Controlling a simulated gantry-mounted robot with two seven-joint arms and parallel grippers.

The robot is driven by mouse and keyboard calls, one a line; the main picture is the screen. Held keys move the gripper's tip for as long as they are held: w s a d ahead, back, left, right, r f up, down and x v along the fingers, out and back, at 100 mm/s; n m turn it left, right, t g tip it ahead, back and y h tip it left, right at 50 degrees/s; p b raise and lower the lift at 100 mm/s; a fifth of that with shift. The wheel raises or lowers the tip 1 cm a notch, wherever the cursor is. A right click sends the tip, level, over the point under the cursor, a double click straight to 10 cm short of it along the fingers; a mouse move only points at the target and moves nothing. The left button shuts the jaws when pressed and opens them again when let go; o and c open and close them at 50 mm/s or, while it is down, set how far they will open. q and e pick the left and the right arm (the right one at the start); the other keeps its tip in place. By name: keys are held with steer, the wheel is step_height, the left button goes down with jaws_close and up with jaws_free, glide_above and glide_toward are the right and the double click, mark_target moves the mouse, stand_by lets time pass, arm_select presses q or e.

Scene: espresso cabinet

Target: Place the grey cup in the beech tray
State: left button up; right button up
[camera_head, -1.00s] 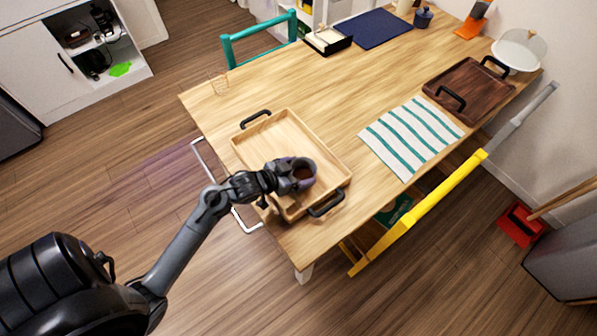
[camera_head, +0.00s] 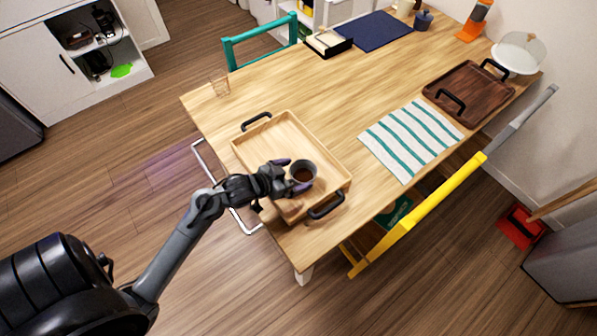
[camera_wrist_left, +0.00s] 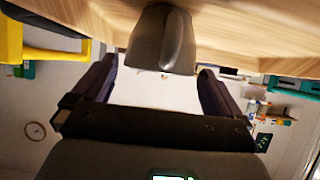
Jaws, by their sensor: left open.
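The grey cup (camera_head: 303,174), with dark brown contents, stands upright inside the beech tray (camera_head: 281,134), near its right side. The tray is light wood with black handles and lies at the table's near left corner. My left gripper (camera_head: 287,174) is open just left of the cup, fingers pointing at it. In the left wrist view, turned upside down, the grey cup (camera_wrist_left: 158,42) rests on light wood with its handle facing me. The open left gripper (camera_wrist_left: 155,85) has its fingers spread wider than the cup, which is just beyond the tips. My right gripper is not in view.
A striped cloth (camera_head: 411,137) lies right of the tray, with a dark wooden tray (camera_head: 468,92) beyond. A yellow chair (camera_head: 425,210) is at the near side. The table's middle is clear.

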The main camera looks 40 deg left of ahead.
arm_select(q)
steer(key=p+v, duration=0.2)
steer(key=v, duration=0.7)
steer(key=shift+s, duration=0.15)
steer(key=s+d+f+g+y, duration=0.1)
steer(key=s+d+g+y, duration=0.1)
steer(key=s+d+g, duration=0.6)
steer(key=s+d, duration=0.3)
steer(key=shift+d, duration=0.25)
steer(key=shift+s, duration=0.15)
